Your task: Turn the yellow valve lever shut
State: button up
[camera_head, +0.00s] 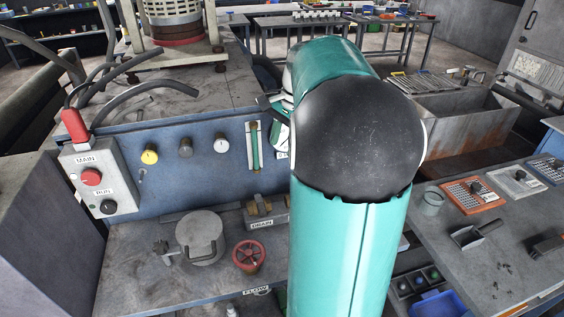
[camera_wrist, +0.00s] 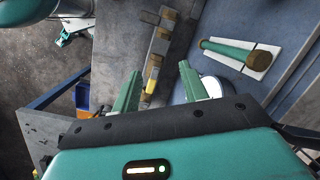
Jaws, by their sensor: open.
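My gripper (camera_wrist: 160,72) is open and empty, its two green fingers apart in the wrist view. Between and just beyond the fingers is the drain valve, a grey block (camera_wrist: 160,44) with brass fittings. A small yellow piece (camera_wrist: 149,87), apparently the valve lever, shows close to the left finger; its lower part is cut off by my gripper body. I cannot tell whether the fingers touch it. In the head view the valve block (camera_head: 265,222), labelled DRAIN, sits on the bench ledge left of my arm. No yellow lever can be made out there, and my arm hides the gripper.
A green sight tube (camera_wrist: 228,52) on a white plate is right of the fingers. A red handwheel (camera_head: 249,256) and a round lid (camera_head: 200,236) with a handle are left of the valve. A control box (camera_head: 97,180) hangs at far left. A side bench (camera_head: 480,260) stands right.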

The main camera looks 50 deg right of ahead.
jog(key=s+d+f+m+t+y, duration=0.1)
jog(key=s+d+f+m, duration=0.2)
jog(key=d, duration=0.4)
jog(key=s+d+f+m+y, duration=0.1)
jog(key=s+d+f+m, duration=0.15)
jog(key=d, duration=0.55)
jog(key=shift+m, duration=0.35)
jog(key=x, duration=1.3)
jog(key=shift+s+a+f, duration=0.1)
jog(key=shift+s+a, duration=0.1)
jog(key=shift+s, duration=0.2)
grip_shut()
